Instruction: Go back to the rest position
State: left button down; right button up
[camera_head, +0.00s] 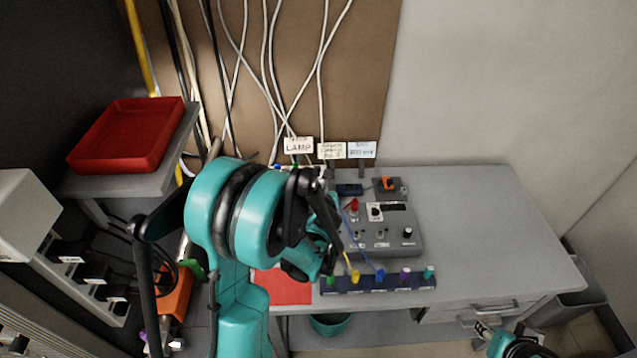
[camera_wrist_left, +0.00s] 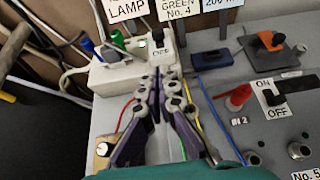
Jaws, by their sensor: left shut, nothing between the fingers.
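My left gripper shows in the left wrist view (camera_wrist_left: 164,78). Its dark fingers are together and hold nothing. They are in front of a white power strip (camera_wrist_left: 125,72) with coloured plugs and a switch marked OFF. I cannot tell if they touch it. In the head view my teal left arm (camera_head: 240,215) reaches over the bench and hides most of that gripper. The tip of my right gripper (camera_head: 483,328) is at the lower right, beside the front edge of the bench; its opening is unclear.
The grey bench (camera_head: 480,230) carries a control box (camera_head: 405,238) with switches and a row of coloured plugs (camera_head: 378,284) at its front. A red tray (camera_head: 128,135) is on a shelf at left. Wires hang behind. The bench's right side is clear.

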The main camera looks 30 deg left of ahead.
pick_arm(q)
jog(key=shift+d, duration=0.1)
dwell(0.5)
jog(key=s+d+r+n+g+h, duration=0.1)
jog(key=s+d+r+n+h, duration=0.1)
jog(key=s+d+n, duration=0.3)
jog(key=s+d+r+n+g+h, duration=0.1)
jog(key=s+d+n, duration=0.4)
jog(key=s+n, duration=0.5)
jog(key=s+d+r+n+g+h, duration=0.1)
jog(key=s+d+r+n+h, duration=0.2)
jog(key=s+n, duration=0.5)
jog(key=d+r+n, duration=0.1)
jog(key=d+n, duration=0.1)
jog(key=n, duration=0.4)
jog(key=shift+d+r, duration=0.3)
jog(key=shift+d, duration=0.05)
